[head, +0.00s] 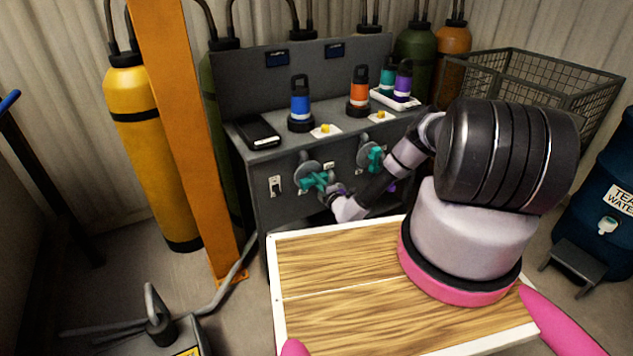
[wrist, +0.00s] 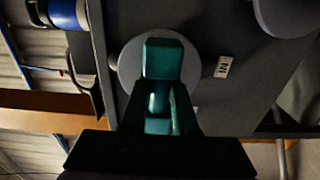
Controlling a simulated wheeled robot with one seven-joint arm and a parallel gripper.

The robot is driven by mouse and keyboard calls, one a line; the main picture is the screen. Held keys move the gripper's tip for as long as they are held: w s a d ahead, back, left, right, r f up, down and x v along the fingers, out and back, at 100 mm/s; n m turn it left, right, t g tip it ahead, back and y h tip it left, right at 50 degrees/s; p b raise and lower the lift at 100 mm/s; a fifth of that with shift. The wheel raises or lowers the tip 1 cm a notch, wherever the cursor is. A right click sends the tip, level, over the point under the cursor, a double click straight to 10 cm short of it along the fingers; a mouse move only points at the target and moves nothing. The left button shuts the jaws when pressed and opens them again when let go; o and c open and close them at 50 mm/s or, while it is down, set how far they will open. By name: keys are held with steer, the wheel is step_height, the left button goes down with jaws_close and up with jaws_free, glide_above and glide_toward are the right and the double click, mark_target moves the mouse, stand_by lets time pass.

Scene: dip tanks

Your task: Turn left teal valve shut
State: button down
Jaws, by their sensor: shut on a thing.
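The left teal valve (head: 313,181) is a cross-like handle on a round grey disc, on the front of the dark grey cabinet (head: 262,210). My gripper (head: 331,192) reaches it from the right and is shut on its handle. In the wrist view the teal handle (wrist: 163,58) runs down between the dark fingers of my gripper (wrist: 157,122), with the grey disc (wrist: 132,68) behind it. The right teal valve (head: 371,157) sits on the same front, partly behind my arm.
Blue (head: 300,104) and orange (head: 360,92) bottles and a black device (head: 257,131) stand on the cabinet top. An orange post (head: 182,120) and a yellow cylinder (head: 149,150) stand left. A wire basket (head: 540,82) is at the back right.

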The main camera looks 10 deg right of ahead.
steer(key=c, duration=0.7)
jaws_free()
steer(key=v, duration=1.1)
steer(key=shift+w, duration=0.1)
